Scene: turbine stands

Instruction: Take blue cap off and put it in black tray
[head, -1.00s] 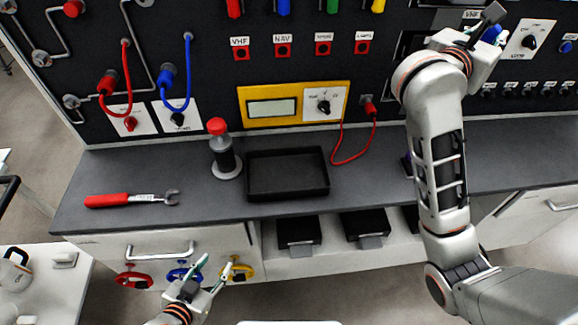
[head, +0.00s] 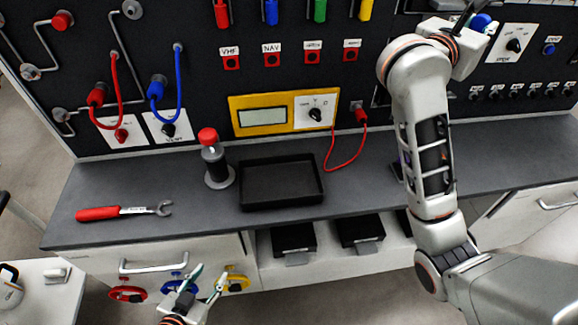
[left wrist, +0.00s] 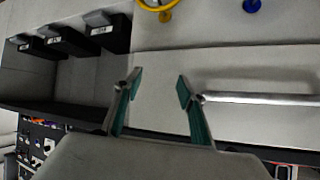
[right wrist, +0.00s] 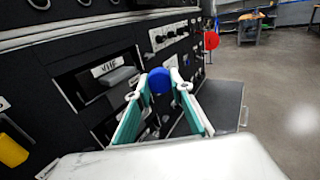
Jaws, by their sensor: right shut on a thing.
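The blue cap (head: 481,22) is at the upper right of the panel in the head view. In the right wrist view the round blue cap (right wrist: 158,80) sits between the fingertips of my right gripper (right wrist: 160,84), which is shut on it. I cannot tell whether the cap is still on its seat. In the head view my arm hides part of the right gripper. The empty black tray (head: 281,206) lies on the grey bench, left of my right arm. My left gripper (head: 208,278) is open and empty in front of the bench; its spread fingers also show in the left wrist view (left wrist: 158,82).
A red-topped cylinder (head: 213,158) stands just left of the tray, and a red-handled wrench (head: 122,211) lies farther left. A red cable (head: 345,162) hangs to the bench right of the tray. Coloured valve wheels (head: 128,294) project from the drawer front near my left gripper.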

